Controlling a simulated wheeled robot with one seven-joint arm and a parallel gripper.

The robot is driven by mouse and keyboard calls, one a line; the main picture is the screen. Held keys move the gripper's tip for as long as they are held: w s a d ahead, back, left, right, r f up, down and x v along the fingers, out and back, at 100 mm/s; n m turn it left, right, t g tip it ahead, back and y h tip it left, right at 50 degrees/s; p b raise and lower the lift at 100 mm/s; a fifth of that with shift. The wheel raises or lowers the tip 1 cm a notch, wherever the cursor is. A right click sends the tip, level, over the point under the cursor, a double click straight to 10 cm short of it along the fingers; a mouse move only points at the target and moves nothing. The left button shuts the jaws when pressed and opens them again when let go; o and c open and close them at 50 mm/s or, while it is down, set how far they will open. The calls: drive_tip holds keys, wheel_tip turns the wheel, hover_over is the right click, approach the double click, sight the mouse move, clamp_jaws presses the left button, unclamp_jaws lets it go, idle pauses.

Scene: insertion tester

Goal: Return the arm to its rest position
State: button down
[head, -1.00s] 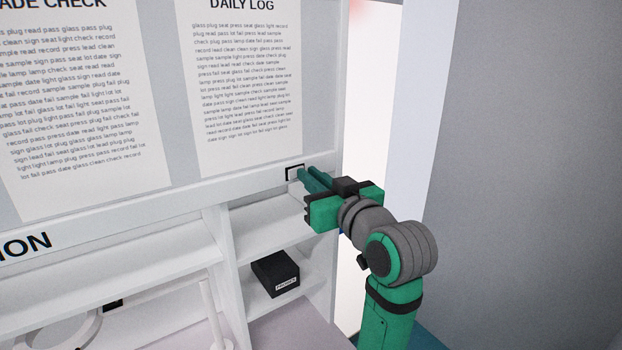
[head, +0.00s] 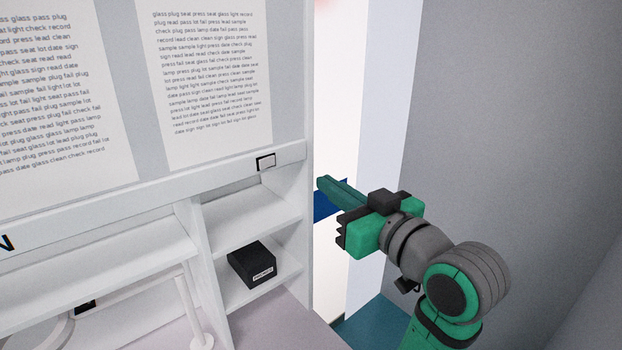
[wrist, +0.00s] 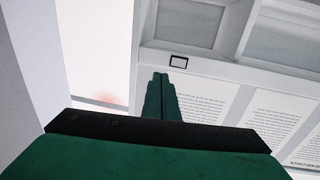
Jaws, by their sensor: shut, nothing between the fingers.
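My gripper (head: 322,182) is at the middle right of the head view, on a green and grey arm. Its two green fingers are together with nothing between them. They point left toward the white cabinet and stand apart from it, in front of the bright opening. The wrist view also shows the closed fingers (wrist: 160,78) reaching toward a small black-framed switch or socket (wrist: 178,62). The same framed plate (head: 265,162) is on the cabinet's ledge, left of the fingertips in the head view.
A black labelled box (head: 251,264) sits on a lower shelf of the white cabinet. Two printed sheets (head: 205,75) hang on the panel above. A white post (head: 195,310) stands at the lower left. A grey wall (head: 510,120) rises on the right.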

drive_tip(key=shift+s+d, duration=0.45)
drive_tip(key=shift+s, duration=0.1)
wheel_tip(320, 180, down, 30)
drive_tip(key=a+r+m+t+h, duration=0.1)
drive_tip(key=a+m+h, duration=0.1)
drive_tip(key=m+h, duration=0.45)
drive_tip(key=s+a+f+h, duration=0.1)
drive_tip(key=s+f, duration=0.5)
drive_tip(key=s+a+f+m+h, duration=0.1)
drive_tip(key=s+f, duration=0.5)
drive_tip(key=s, duration=0.1)
drive_tip(key=s+a+f+m+g+h, duration=0.1)
drive_tip(key=s+f, duration=0.5)
drive_tip(key=f, duration=0.1)
drive_tip(key=shift+s+a, duration=0.25)
drive_tip(key=shift+s, duration=0.15)
drive_tip(key=shift+n+g+y, duration=0.25)
drive_tip(key=shift+n+g, duration=0.05)
drive_tip(key=shift+n, duration=0.35)
drive_tip(key=s, duration=0.3)
drive_tip(key=s+a+f, duration=0.1)
drive_tip(key=s, duration=0.2)
drive_tip(key=s+a, duration=0.1)
drive_tip(key=s, duration=0.3)
drive_tip(key=shift+f, duration=0.15)
drive_tip(key=s+a+r+n, duration=0.1)
drive_tip(key=s, duration=0.7)
drive_tip(key=shift+a+r+n+y, duration=0.3)
drive_tip(key=shift+a+n+y, duration=0.1)
